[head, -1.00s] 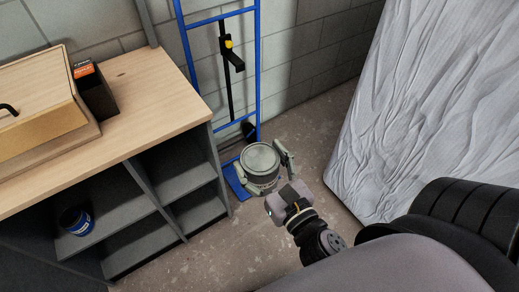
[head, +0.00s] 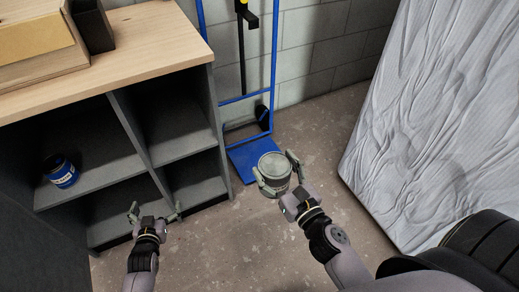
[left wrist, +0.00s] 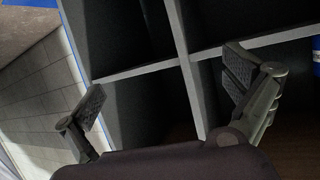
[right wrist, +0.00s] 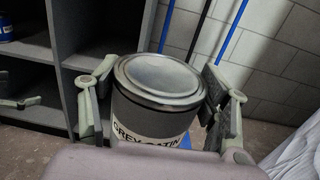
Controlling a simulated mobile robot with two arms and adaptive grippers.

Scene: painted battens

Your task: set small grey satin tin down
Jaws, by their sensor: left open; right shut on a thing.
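The small grey satin tin (head: 274,170) is held upright in my right gripper (head: 277,178), above the floor near the blue hand truck's foot. In the right wrist view the tin (right wrist: 158,95) sits between both fingers, its label partly reading "GREY SATIN". My left gripper (head: 155,212) is open and empty in front of the shelf unit's lower compartments. In the left wrist view its fingers (left wrist: 170,105) are spread wide with nothing between them.
A grey shelf unit (head: 140,130) with a wooden top stands at left; a blue tin (head: 60,171) sits in its upper left compartment. A blue hand truck (head: 243,160) leans at the wall. A wrapped white panel (head: 430,110) stands at right. Some floor (head: 240,240) is clear.

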